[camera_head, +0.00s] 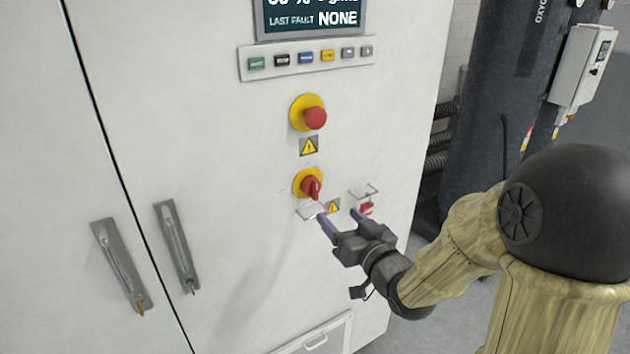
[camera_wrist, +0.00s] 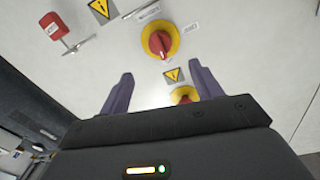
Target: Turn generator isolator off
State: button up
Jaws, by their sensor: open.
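The isolator is a red rotary handle on a round yellow plate (camera_head: 311,187), on the white cabinet front. Its grip looks roughly upright in the head view. In the wrist view the same handle (camera_wrist: 160,43) lies ahead of the fingertips, between their lines. My gripper (camera_head: 338,215) is open and empty, just below and right of the handle, with its fingers pointing at the panel. The wrist view shows both dark purple fingers spread (camera_wrist: 162,72). No contact with the handle shows. The small lettering around the handle is too small to read surely.
A red mushroom button (camera_head: 315,118) on yellow sits above the isolator, with a warning label (camera_head: 309,146) between them. A small red tag or lock (camera_head: 366,208) is right of the gripper. Push buttons (camera_head: 306,57) and long door handles (camera_head: 178,246) are also on the cabinet.

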aim_at(316, 192)
jog(key=p+x, duration=0.3)
jog(key=x, duration=0.9)
jog(key=shift+w+a, duration=0.1)
jog(key=c, duration=1)
jog(key=shift+o, duration=0.2)
